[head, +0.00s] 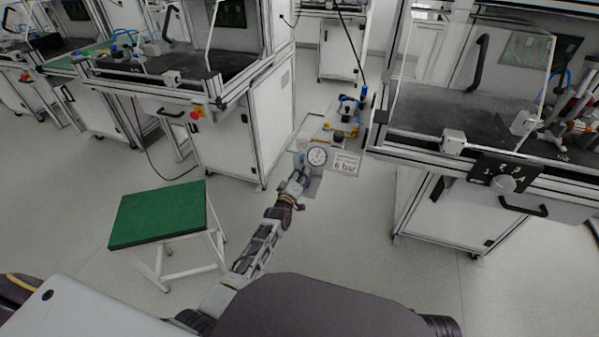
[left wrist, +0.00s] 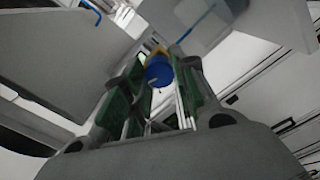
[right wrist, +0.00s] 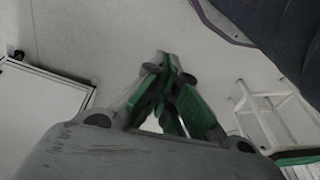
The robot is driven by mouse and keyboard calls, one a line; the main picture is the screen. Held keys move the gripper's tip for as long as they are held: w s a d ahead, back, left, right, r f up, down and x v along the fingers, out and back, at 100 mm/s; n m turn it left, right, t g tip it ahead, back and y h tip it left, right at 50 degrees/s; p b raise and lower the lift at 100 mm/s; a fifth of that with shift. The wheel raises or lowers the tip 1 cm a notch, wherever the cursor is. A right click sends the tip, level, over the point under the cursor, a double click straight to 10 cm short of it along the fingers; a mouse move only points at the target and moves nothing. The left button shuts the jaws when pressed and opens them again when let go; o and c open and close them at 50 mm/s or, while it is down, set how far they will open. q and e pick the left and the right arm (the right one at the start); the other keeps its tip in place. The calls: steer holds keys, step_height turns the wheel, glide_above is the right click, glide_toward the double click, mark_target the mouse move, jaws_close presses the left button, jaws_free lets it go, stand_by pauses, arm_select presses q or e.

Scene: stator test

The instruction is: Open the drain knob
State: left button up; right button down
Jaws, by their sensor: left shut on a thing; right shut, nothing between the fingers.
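My left gripper (head: 300,178) reaches up to the underside of the air-supply panel with the round pressure gauge (head: 317,156) and the "6 bar" label (head: 345,164). In the left wrist view a blue knob (left wrist: 159,71) with a yellow part above it sits between the green-padded fingers (left wrist: 158,92). The left gripper is shut on this knob. In the head view the knob is mostly hidden by the gripper. My right gripper (right wrist: 170,75) shows only in the right wrist view, its fingertips together and empty above the floor.
A green-topped stool (head: 160,213) stands at the left on open floor. A workstation (head: 465,130) with a black handle stands right of the panel. Another workstation (head: 235,125) stands to its left. The floor (head: 340,235) below the panel is clear.

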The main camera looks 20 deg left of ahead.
arm_select(q)
steer(key=shift+n, duration=1.3)
steer(key=o, duration=1)
steer(key=shift+s, duration=0.15)
steer(key=shift+s+a, duration=0.15)
steer(key=shift+s, duration=2.8)
steer(key=shift+s+a, duration=0.1)
steer(key=shift+s, duration=2.8)
